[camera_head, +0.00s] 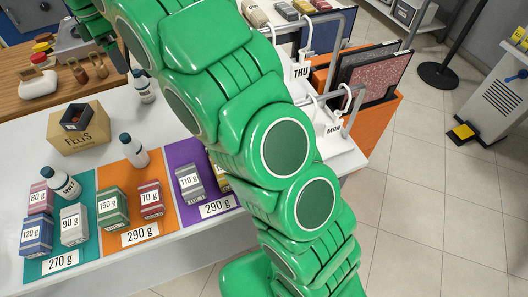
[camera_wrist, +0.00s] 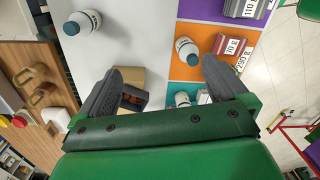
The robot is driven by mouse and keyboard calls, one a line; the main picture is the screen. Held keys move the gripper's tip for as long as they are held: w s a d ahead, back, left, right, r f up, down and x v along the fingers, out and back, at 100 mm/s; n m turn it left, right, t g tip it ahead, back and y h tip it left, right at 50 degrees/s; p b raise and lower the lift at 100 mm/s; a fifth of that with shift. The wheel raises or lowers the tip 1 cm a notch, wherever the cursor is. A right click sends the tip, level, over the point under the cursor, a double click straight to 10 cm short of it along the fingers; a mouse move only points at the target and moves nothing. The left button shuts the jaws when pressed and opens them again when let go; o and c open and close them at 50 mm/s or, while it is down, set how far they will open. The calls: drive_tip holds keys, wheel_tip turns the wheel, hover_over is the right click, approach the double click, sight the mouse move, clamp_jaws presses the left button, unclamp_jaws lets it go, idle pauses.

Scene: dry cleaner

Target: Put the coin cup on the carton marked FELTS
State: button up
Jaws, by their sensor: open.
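The carton marked FELTS (camera_head: 78,139) stands on the white counter at the left in the head view. A dark, square, open container (camera_head: 76,116), which looks like the coin cup, sits upright on its top. In the wrist view the carton (camera_wrist: 130,76) and the dark container (camera_wrist: 134,99) show between the fingers, partly hidden by the left one. My gripper (camera_wrist: 165,72) is open and empty, above the counter and apart from the container. In the head view my gripper is only partly seen at the upper left.
Teal, orange and purple mats (camera_head: 165,214) hold several weight-marked packs. A wooden bench (camera_head: 50,92) lies at the left. Racks marked THU and MON (camera_head: 333,129) stand at the right. Bare counter lies around the carton.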

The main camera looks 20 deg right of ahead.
drive_tip(key=s+d+r+m, duration=0.3)
drive_tip(key=s+d+m, duration=0.8)
drive_tip(key=s+d, duration=0.85)
drive_tip(key=s+d+f+m, duration=0.2)
drive_tip(key=s+m, duration=0.1)
drive_tip(key=s, duration=0.5)
drive_tip(key=s+d+f+m+g, duration=0.1)
drive_tip(key=s+d+f+m, duration=0.1)
drive_tip(key=s, duration=0.7)
drive_tip(key=s+d+f+m, duration=0.2)
drive_tip(key=s+m, duration=0.3)
drive_tip(key=s, duration=0.3)
drive_tip(key=shift+s+d+f, duration=0.15)
drive_tip(key=shift+d, duration=0.3)
